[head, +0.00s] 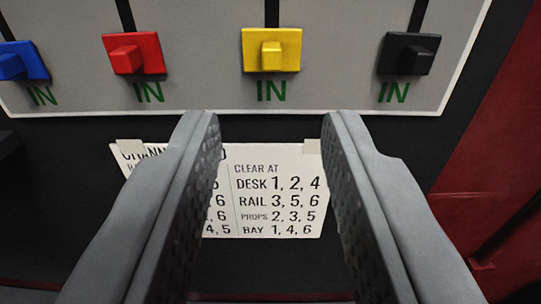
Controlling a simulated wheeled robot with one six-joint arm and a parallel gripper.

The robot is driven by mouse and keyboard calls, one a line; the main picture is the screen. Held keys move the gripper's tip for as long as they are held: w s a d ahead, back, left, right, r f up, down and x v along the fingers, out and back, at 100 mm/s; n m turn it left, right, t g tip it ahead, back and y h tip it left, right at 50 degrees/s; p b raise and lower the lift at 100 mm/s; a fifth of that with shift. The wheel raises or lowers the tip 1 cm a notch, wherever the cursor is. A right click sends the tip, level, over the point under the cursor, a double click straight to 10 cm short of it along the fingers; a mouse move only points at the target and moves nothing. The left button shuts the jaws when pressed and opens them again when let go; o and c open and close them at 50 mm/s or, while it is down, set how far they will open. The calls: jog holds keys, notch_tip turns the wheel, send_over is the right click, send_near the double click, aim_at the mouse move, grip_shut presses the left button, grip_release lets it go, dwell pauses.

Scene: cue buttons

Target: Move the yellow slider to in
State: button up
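The yellow slider (271,50) is a square yellow block with a raised knob, on a grey panel (205,85) at the top of the view. It sits at the lower end of its dark vertical slot, directly above a green IN label (271,91). My gripper (270,122) is open and empty. Its two grey fingers point toward the panel, with their tips below the yellow slider in the picture, one to each side of it. Nothing hides the slider, and no finger appears to touch it.
A blue slider (22,61), a red slider (133,53) and a black slider (407,54) also sit just above IN labels. A taped printed card (277,200) lies below the panel, partly hidden by my fingers. A dark red surface (500,160) is at right.

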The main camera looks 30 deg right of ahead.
jog(key=v, duration=0.9)
jog(key=shift+s+a, duration=0.2)
jog(key=shift+s, duration=0.05)
jog(key=s+a+f+n+t+y, duration=0.1)
jog(key=s+a+f+n+y, duration=0.2)
jog(key=s+f, duration=0.7)
jog(key=s+a+f+n+t+y, duration=0.1)
jog(key=s+a+f+n+y, duration=0.2)
jog(key=s+a+f+y, duration=0.4)
jog(key=s+a+f, duration=0.1)
jog(key=s+f, duration=0.2)
jog(key=f, duration=0.2)
jog(key=shift+s+n, duration=0.15)
jog(key=shift+n, duration=0.25)
jog(key=shift+o, duration=0.4)
jog(key=shift+f, duration=0.15)
